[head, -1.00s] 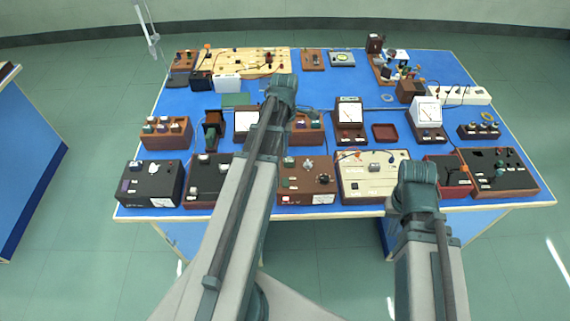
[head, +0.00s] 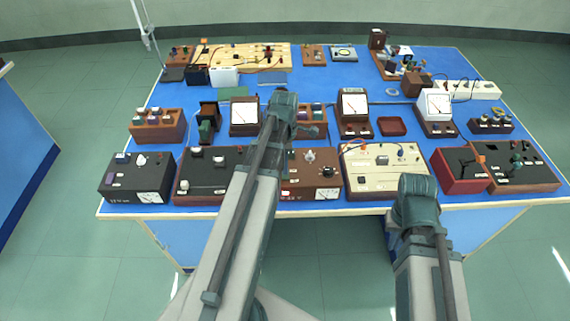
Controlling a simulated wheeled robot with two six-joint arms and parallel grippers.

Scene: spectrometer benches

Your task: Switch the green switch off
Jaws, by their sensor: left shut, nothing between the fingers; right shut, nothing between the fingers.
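Several small dark green parts show on the benches' devices, and which one is the green switch is too small to tell. One green part (head: 516,160) is on the black-topped box (head: 532,176) at the front right. Another, larger green part (head: 206,131) stands at the middle left. My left arm reaches over the table's middle.
The blue table (head: 330,90) is crowded. A beige box (head: 385,182), a red box (head: 458,181) and black-topped boxes line its front edge. White-faced meters (head: 354,104) stand behind them. Bare blue strips run between the rows. Loose wires cross some boxes.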

